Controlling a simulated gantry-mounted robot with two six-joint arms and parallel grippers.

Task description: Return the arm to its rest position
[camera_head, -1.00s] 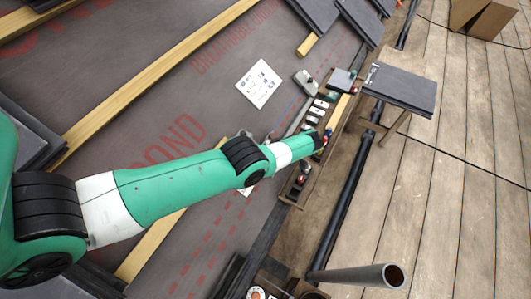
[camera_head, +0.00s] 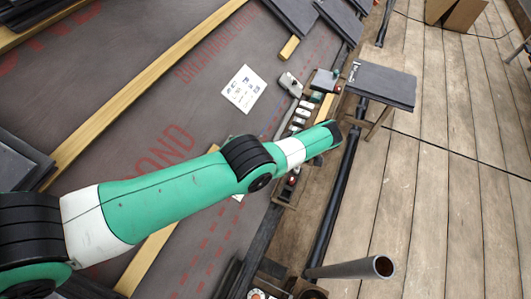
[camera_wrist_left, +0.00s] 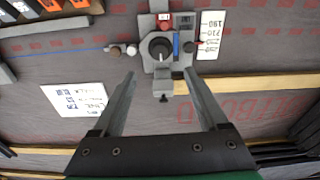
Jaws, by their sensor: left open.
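My left arm (camera_head: 170,195), green with white bands and black joints, reaches in from the left across the roof in the head view. Its far end lies over the edge of the tool rack, and the gripper itself is hidden there. In the left wrist view my left gripper (camera_wrist_left: 158,78) shows two grey fingers spread wide with nothing between them. Beyond the fingertips is a grey device with a black knob (camera_wrist_left: 160,46), apart from them. My right gripper is in neither view.
A narrow rack with several small tools (camera_head: 301,115) runs along the roof edge. A small stand with a dark slate (camera_head: 383,84) is beside it. A white note (camera_head: 243,90) lies on the underlay between wooden battens (camera_head: 150,85). A grey pipe end (camera_head: 383,267) juts up at bottom right.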

